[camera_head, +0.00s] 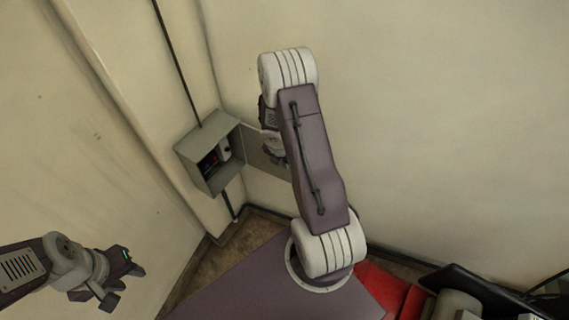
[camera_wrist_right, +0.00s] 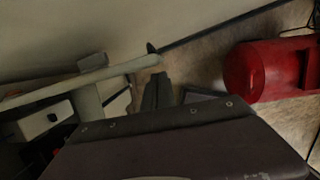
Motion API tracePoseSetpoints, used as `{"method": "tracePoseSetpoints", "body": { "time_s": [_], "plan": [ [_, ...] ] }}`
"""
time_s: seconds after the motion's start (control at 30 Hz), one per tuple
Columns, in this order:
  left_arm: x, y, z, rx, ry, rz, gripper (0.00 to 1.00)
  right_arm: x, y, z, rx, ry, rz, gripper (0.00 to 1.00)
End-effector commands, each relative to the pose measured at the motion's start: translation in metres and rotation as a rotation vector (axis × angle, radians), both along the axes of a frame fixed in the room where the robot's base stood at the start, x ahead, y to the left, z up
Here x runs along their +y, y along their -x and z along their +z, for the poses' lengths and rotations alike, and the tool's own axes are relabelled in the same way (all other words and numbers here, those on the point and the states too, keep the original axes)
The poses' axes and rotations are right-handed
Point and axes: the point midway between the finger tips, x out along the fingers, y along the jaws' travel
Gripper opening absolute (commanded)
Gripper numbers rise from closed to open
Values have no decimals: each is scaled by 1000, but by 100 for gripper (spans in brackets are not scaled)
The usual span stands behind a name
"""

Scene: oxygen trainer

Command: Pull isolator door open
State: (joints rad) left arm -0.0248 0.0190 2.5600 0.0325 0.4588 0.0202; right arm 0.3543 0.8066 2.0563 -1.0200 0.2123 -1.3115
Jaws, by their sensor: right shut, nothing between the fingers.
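The grey isolator box (camera_head: 222,125) is mounted on the wall in the corner in the head view, with a pale switch and small coloured parts inside. Its door (camera_head: 254,148) stands open, swung out to the right. My right gripper (camera_head: 275,158) is shut and empty beside the door's outer part, partly hidden by my right arm; I cannot tell whether it touches the door. In the right wrist view, the door edge (camera_wrist_right: 100,74) runs at the left, close to the dark gripper fingers (camera_wrist_right: 160,94). My left gripper (camera_head: 122,283) is open and empty at the lower left.
Walls meet in the corner behind the box, with a dark conduit (camera_head: 177,62) above it. A red cylinder (camera_wrist_right: 262,72) lies to the right in the right wrist view. Dark equipment (camera_head: 480,292) stands at the lower right. Brown floor (camera_head: 240,240) shows below the box.

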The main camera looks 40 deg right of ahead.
Motion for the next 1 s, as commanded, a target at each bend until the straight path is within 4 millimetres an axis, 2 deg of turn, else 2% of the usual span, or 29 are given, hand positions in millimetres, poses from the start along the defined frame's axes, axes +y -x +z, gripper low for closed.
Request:
{"method": "tracePoseSetpoints", "body": {
  "time_s": [0.23,0.5,0.63,0.77,1.0],
  "plan": [
    [0,0,3,0,0,0,36,1,0,5,0,1,0,0],
    [0,0,36,0,0,0,36,13,4,63,-3,1,0,0],
    [0,0,45,0,0,0,36,18,7,82,-1,1,0,0],
    [0,0,47,0,0,0,36,20,8,89,0,0,0,0],
    [0,0,46,0,0,0,36,21,8,88,0,0,0,0]
  ]
}}
